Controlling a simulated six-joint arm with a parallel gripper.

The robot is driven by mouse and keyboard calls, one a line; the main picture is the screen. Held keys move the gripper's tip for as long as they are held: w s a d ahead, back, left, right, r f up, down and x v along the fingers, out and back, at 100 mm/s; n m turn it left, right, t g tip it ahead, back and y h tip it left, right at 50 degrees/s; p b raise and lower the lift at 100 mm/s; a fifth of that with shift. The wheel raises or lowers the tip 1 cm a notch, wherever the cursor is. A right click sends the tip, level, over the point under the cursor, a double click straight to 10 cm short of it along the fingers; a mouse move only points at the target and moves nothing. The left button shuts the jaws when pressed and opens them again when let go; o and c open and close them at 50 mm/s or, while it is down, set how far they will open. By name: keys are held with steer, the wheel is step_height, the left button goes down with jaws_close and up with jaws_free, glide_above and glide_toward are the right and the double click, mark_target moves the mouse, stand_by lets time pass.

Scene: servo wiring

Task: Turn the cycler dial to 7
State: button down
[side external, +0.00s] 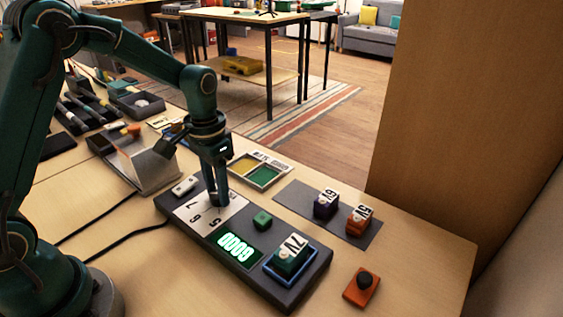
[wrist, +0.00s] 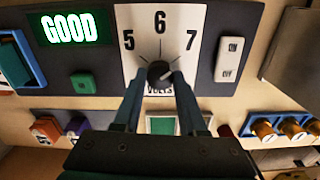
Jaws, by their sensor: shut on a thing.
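The cycler (side external: 285,288) is a dark box on the table with a white dial plate (side external: 196,212) marked 5, 6 and 7. In the wrist view the plate (wrist: 190,20) reads 5 at left, 6 at top and 7 at right. The black dial knob (wrist: 158,71) sits below the 6, above the word VOLTS. My gripper (wrist: 160,78) is shut on the knob, one finger on each side; it points down over the plate in the side view (side external: 221,200). The fingers partly hide the knob, and I cannot tell surely which number it points at.
The cycler's display (wrist: 68,26) reads GOOD. A green button (side external: 262,219) and a dock holding a 7V servo (side external: 289,258) are on the box. An ON/OFF switch (wrist: 229,58) sits beside the dial. Two labelled servos (side external: 326,203) stand on a grey mat. An orange-based black knob (side external: 363,286) is nearby.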

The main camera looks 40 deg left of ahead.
steer(key=shift+c, duration=2.3)
jaws_free()
steer(key=shift+r, duration=0.1)
steer(key=shift+r, duration=2.5)
